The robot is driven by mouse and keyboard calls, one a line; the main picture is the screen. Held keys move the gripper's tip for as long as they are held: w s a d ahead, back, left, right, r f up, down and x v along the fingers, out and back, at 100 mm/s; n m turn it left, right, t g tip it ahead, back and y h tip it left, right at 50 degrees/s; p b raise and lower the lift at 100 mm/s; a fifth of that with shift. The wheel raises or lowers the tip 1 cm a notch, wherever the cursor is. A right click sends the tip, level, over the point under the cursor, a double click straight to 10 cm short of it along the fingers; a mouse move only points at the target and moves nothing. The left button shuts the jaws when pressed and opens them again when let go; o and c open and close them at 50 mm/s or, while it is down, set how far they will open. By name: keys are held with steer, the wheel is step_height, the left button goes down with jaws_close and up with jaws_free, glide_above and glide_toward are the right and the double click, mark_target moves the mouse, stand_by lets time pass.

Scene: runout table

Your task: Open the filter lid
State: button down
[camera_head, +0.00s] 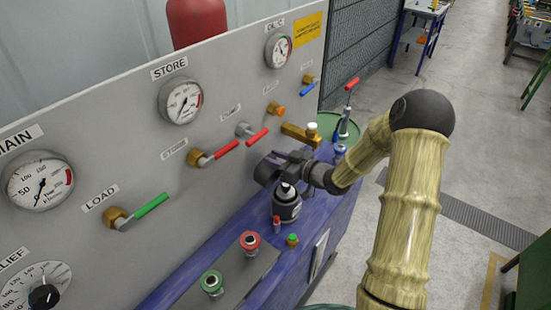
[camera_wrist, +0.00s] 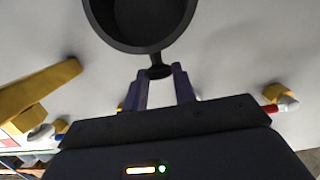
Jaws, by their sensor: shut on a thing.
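The filter (camera_head: 287,208) is a dark upright canister on the blue bench, below my gripper (camera_head: 285,163). A pale tip shows at its top. The filter lid (camera_head: 266,174) is a black round cup beside the fingers, near the panel. In the wrist view, the lid (camera_wrist: 140,42) shows its hollow side, and its short tab lies between the two fingertips of my gripper (camera_wrist: 160,78). My gripper is shut on that tab. Whether the lid still touches the canister is hard to tell, as the gripper covers part of that area.
The grey panel (camera_head: 110,150) carries gauges and coloured valve levers close behind the gripper. A brass fitting (camera_head: 301,134) sticks out just above the gripper. Red (camera_head: 250,241) and green (camera_head: 212,283) buttons stand on the bench in front. The floor to the right is open.

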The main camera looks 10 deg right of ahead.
steer(key=shift+f, duration=0.2)
steer(key=c, duration=1.1)
jaws_free()
steer(key=shift+r, duration=0.1)
steer(key=b+v, duration=0.3)
steer(key=v, duration=1.4)
steer(key=shift+s+d, duration=0.1)
steer(key=shift+d, duration=0.05)
